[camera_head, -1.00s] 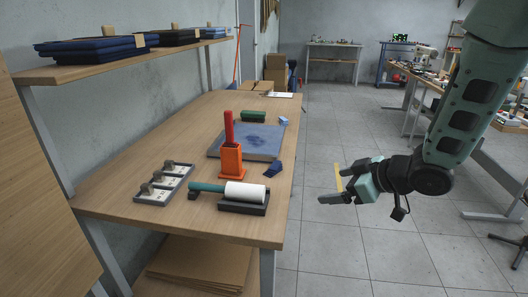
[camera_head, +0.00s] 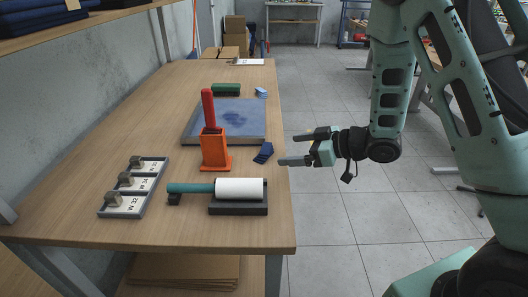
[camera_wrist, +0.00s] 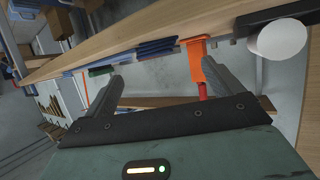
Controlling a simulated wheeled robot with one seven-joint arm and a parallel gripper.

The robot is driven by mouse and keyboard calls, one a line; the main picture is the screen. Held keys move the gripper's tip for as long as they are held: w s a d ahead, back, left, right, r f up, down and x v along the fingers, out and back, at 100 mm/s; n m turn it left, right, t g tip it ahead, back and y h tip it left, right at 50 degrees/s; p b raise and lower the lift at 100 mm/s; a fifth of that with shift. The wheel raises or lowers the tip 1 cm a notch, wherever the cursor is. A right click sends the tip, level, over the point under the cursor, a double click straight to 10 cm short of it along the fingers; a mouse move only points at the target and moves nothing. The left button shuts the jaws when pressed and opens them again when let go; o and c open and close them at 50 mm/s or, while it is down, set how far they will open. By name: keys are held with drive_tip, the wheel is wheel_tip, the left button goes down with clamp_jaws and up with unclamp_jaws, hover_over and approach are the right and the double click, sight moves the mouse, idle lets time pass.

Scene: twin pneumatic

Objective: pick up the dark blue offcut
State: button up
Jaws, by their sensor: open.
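The dark blue offcut (camera_head: 263,153) lies on the wooden table near its right edge, just right of the orange holder. In the wrist view the offcut (camera_wrist: 157,45) shows small, beyond and between the fingertips. My gripper (camera_head: 289,149) is open and empty, at the table's right edge, with its fingers pointing left toward the offcut. It appears close to the offcut but apart from it; its exact height over the table is hard to tell. The open fingers also show in the wrist view (camera_wrist: 155,63).
An orange holder (camera_head: 215,154) with a red handle stands beside the offcut. A blue mat (camera_head: 190,130) lies behind it, with a light blue piece (camera_head: 261,92) and a green block (camera_head: 226,90). A white roller (camera_head: 239,188) rests in front; a labelled tray (camera_head: 150,187) is left.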

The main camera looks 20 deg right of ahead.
sight(267, 150)
drive_tip(key=x, duration=0.8)
drive_tip(key=shift+w+r+p, duration=0.15)
drive_tip(key=shift+w+p, duration=0.15)
drive_tip(key=shift+p, duration=0.05)
drive_tip(key=c, duration=1.1)
